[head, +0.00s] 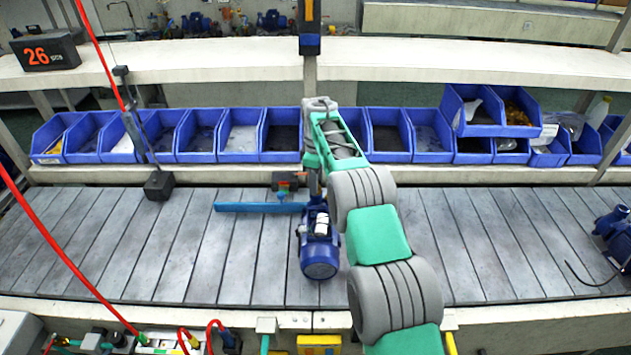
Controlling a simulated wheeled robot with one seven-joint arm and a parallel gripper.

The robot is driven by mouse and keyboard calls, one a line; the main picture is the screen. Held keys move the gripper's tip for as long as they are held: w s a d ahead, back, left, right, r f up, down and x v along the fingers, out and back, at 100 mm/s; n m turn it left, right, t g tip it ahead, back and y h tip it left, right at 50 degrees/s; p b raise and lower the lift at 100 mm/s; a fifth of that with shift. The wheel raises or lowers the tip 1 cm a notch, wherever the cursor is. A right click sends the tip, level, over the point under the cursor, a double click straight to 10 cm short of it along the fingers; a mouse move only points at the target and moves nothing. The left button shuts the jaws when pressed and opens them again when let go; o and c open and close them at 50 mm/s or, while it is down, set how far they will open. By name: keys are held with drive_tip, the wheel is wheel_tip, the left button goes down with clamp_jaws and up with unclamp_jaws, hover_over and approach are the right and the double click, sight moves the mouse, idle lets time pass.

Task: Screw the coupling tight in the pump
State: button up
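A blue pump (319,262) stands on the slatted grey bench near the middle. A small white cylindrical part (322,223) shows at its top; I cannot tell whether this is the coupling. My green and grey arm reaches over from the lower right and bends down behind the pump's upper end. My gripper (315,186) is at the far end of the pump, small and partly hidden by my arm. I cannot make out its fingers or whether they hold anything. No coupling can be clearly told apart from the pump.
A long blue bar (258,207) lies left of the pump, with a small dark, red and green fitting (285,183) behind it. A row of blue bins (241,136) lines the back. Another blue pump (613,232) is at the far right. A red hose (62,257) hangs at left.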

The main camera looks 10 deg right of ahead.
drive_tip(key=n, duration=0.3)
drive_tip(key=shift+n, duration=0.3)
drive_tip(key=shift+n, duration=1.6)
drive_tip(key=n, duration=0.3)
drive_tip(key=shift+n, duration=0.3)
drive_tip(key=shift+c, duration=0.5)
